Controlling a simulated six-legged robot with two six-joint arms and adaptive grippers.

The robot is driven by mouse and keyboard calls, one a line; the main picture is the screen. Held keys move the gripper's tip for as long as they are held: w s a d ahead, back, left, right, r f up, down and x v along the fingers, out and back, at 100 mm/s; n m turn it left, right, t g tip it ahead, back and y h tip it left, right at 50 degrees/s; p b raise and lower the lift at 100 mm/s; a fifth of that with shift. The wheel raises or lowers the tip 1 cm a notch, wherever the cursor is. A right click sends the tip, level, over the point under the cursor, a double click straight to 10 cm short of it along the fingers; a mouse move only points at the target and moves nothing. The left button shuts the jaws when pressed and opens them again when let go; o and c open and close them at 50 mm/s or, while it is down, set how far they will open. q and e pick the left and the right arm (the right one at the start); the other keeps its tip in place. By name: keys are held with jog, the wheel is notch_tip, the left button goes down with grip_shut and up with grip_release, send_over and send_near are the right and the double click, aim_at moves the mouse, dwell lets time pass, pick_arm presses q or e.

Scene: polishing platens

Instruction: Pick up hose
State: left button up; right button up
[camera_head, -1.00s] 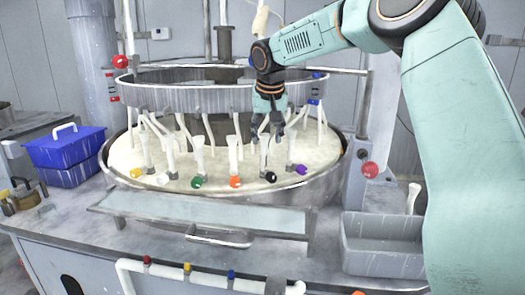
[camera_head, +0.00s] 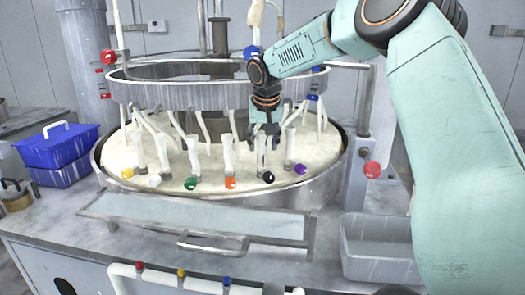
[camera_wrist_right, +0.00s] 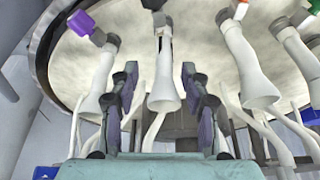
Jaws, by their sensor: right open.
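White hoses hang around the round platen, ending in flared white pieces above coloured caps. My right gripper (camera_head: 263,145) is open, pointing down over the platen near the black-capped hose (camera_head: 261,152). In the right wrist view the flared white end of this hose (camera_wrist_right: 164,92) shows between the spread fingers of my right gripper (camera_wrist_right: 163,100). I see no finger closed on it. The purple-capped hose (camera_wrist_right: 102,80) is left of the fingers and the orange-capped hose (camera_wrist_right: 250,75) is right of them. My left gripper is not in view.
A metal ring (camera_head: 190,92) stands above the pale platen (camera_head: 120,150). A grey bin (camera_head: 380,250) is at the front right, and blue boxes (camera_head: 58,148) stand at the left.

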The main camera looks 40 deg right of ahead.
aim_at(260, 144)
jog(key=x, duration=0.3)
jog(key=shift+w+a, duration=0.25)
jog(key=shift+w+d+f, duration=0.1)
jog(key=shift+d+f, duration=0.05)
jog(key=shift+d, duration=0.05)
jog(key=shift+s+a+r, duration=0.1)
jog(key=shift+s+r, duration=0.15)
jog(key=shift+s, duration=0.1)
jog(key=c, duration=0.3)
jog(key=shift+w+f, duration=0.15)
jog(key=shift+w, duration=0.1)
jog(key=c, duration=0.5)
jog(key=shift+s, duration=0.15)
grip_shut()
